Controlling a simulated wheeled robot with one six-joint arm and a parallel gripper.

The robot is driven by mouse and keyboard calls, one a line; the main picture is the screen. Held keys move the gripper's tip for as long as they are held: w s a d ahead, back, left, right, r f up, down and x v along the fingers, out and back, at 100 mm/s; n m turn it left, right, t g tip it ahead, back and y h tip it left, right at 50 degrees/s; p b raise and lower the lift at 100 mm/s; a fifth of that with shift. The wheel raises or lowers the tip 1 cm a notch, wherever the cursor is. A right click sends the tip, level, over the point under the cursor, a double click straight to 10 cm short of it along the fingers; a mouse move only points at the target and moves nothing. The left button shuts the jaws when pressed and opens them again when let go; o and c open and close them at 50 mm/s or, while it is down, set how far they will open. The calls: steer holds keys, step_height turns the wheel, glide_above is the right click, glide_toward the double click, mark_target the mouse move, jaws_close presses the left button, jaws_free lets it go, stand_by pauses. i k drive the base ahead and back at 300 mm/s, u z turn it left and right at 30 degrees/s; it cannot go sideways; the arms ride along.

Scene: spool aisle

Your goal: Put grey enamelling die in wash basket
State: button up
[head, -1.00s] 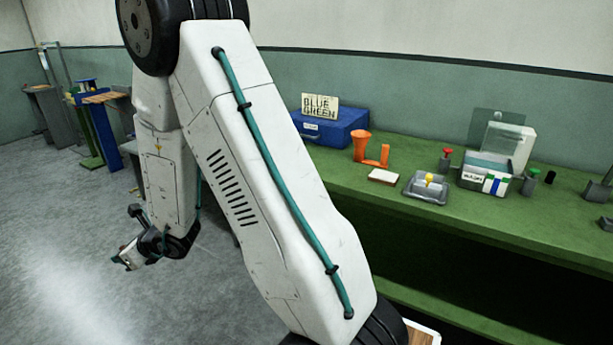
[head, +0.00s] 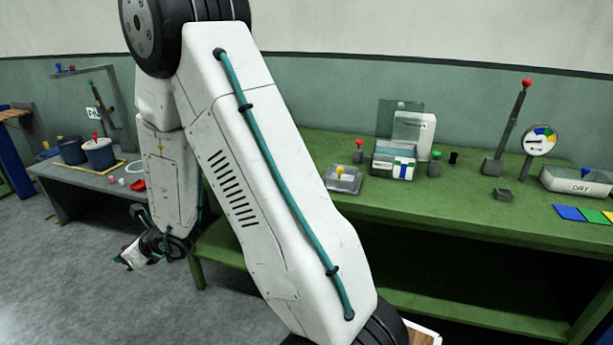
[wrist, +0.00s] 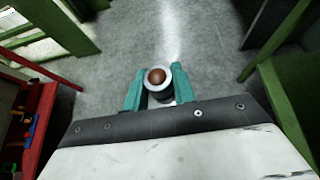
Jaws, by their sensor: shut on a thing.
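My gripper (wrist: 160,84) is shut, its two teal fingers on either side of a round light grey piece (wrist: 154,95) with a brown ball-like top. This looks to be the grey enamelling die, held clear over the floor. In the head view my gripper (head: 133,254) hangs low at the left, partly hidden behind my arm, and the held piece is hard to make out. I cannot pick out a wash basket for sure in either view.
A green bench (head: 455,205) runs along the wall with a small grey tray (head: 343,180), a dial gauge (head: 540,141) and a "DRY" tray (head: 577,182). Grey floor (head: 110,270) is open in front.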

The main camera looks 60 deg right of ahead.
mark_target(342, 172)
steer(key=z, duration=1.4)
